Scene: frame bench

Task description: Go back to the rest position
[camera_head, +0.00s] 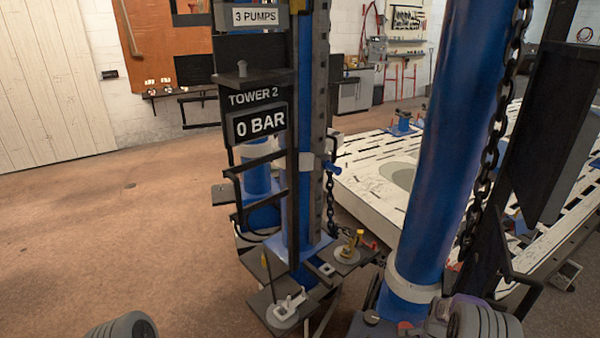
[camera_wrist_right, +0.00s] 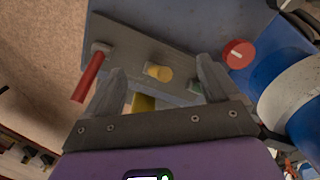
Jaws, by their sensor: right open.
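In the right wrist view my right gripper (camera_wrist_right: 160,80) is open, its two grey fingers spread apart. It is over a grey panel (camera_wrist_right: 130,50) with a yellow knob (camera_wrist_right: 158,72) showing between the fingers. A red lever (camera_wrist_right: 88,78) is just left of the left finger. A round red knob (camera_wrist_right: 238,53) is to the right of the right finger. I see no contact. Another yellow piece (camera_wrist_right: 143,103) shows lower between the fingers. In the head view only grey ribbed parts of my arms show at the bottom edge; my left gripper is not seen.
In the head view a tower with a "0 BAR" display (camera_head: 260,122) stands at centre, with low shelves (camera_head: 345,255) at its foot. A thick blue column (camera_head: 440,150) with a chain (camera_head: 495,140) rises at right. A white slotted bench (camera_head: 375,190) lies behind. Floor at left is clear.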

